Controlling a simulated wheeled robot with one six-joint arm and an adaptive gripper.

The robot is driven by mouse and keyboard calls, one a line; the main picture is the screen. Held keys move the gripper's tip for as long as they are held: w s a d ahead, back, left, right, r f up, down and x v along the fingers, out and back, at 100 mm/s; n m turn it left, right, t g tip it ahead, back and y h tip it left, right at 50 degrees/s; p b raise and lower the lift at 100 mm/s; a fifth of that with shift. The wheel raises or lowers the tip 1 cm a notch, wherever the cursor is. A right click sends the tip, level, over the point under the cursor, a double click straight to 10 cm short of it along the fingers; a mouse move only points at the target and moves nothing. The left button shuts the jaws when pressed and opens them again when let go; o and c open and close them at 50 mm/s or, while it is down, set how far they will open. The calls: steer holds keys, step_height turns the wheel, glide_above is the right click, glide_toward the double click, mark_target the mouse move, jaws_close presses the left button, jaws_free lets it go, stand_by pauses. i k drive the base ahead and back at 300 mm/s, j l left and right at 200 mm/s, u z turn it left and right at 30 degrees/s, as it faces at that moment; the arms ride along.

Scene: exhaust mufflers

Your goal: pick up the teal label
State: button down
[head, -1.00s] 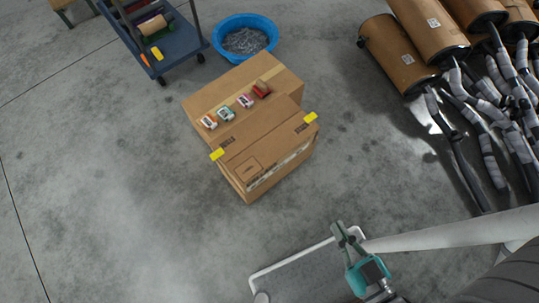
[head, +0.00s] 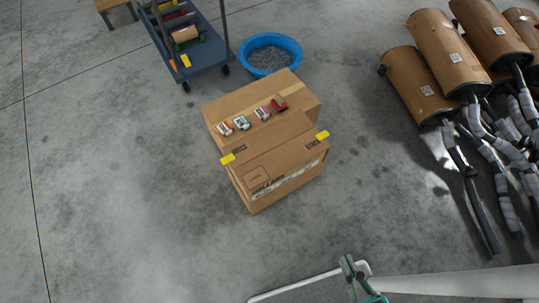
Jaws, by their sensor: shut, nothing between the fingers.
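The teal label (head: 242,122) is a small white-and-teal piece lying on top of a cardboard box (head: 285,155). It is second from the left in a row, between an orange-and-white label (head: 226,128) and a pink-and-white label (head: 262,112). A red item (head: 279,104) lies at the right end of the row. My gripper (head: 352,268) is at the bottom edge of the head view, shut and empty. It is in front of the box and well apart from the teal label. Part of it is cut off by the frame edge.
A blue basin (head: 291,44) of grey pieces stands behind the box. A blue cart (head: 207,57) is at the upper left. Several brown mufflers (head: 420,85) with wrapped pipes lie at the right. Yellow tabs (head: 323,135) mark the box edges. The left floor is clear.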

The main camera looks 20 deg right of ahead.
mark_target(240, 122)
steer(key=i+j+u, duration=0.3)
steer(key=j+u, duration=0.2)
steer(key=j, duration=0.2)
steer(key=i+j+u, duration=0.35)
steer(key=j+u, duration=0.15)
steer(key=j, duration=0.15)
steer(key=i+j+u, duration=0.45)
steer(key=i+j+z, duration=0.15)
steer(key=i, duration=0.3)
steer(key=i+j+z, duration=0.15)
steer(key=i, duration=0.25)
steer(key=i+l+z, duration=0.1)
steer(key=i+z, duration=0.65)
steer(key=i+j+z, duration=0.25)
steer(key=i+z, duration=0.15)
steer(key=i, duration=0.15)
steer(key=i+z, duration=0.2)
steer(key=z, duration=0.25)
steer(key=i+z, duration=0.2)
steer(key=z, duration=0.25)
steer(key=i+j+z, duration=0.1)
steer(key=z, duration=0.4)
steer(key=i+j+z, duration=0.2)
steer(key=z, duration=0.25)
steer(key=i+j+z, duration=0.15)
steer(key=z, duration=0.2)
steer(key=i+j+z, duration=0.3)
